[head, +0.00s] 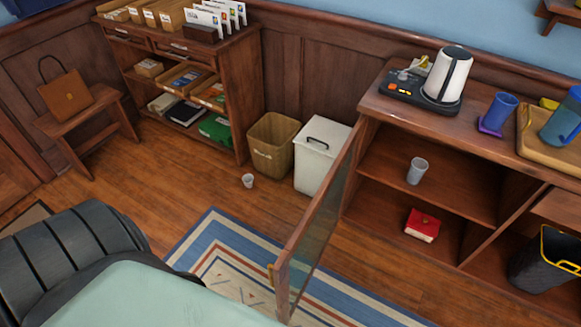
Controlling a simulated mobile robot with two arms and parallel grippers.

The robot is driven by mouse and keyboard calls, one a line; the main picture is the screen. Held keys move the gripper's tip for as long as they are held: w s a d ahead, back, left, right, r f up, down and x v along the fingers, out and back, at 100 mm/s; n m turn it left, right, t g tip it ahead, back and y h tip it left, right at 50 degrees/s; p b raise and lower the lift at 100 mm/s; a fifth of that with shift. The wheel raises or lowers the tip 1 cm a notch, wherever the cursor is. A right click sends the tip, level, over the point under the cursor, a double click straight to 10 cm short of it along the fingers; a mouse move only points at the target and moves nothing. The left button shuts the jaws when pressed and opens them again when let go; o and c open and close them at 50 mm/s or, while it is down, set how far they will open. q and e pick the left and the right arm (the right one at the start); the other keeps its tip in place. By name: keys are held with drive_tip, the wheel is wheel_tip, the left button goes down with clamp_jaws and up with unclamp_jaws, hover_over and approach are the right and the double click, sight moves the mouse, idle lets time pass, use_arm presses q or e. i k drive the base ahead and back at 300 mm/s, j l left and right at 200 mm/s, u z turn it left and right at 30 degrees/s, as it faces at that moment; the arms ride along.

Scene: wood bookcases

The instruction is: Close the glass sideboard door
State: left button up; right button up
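The glass door (318,228) of the wooden sideboard (505,148) stands wide open. It has a wood frame with a glass pane and swings out from the sideboard's left front edge into the room, over the striped rug. A small brass-coloured knob (271,270) shows near its free edge. The open compartment shows a grey cup (417,170) on the upper shelf and a red box or book (422,225) on the lower one. Neither of my grippers is in view.
A small cup (248,180) is on the floor. The rug (215,245) lies partly under the door. A black bin (548,262) is at the right.

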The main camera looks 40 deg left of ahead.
sight(292, 277)
drive_tip(key=k+j+z, duration=0.1)
drive_tip(key=j, duration=0.4)
drive_tip(key=k+j+z, duration=0.1)
drive_tip(key=j, duration=0.4)
drive_tip(key=k+j, duration=0.1)
drive_tip(key=j, duration=0.4)
drive_tip(key=z, duration=0.05)
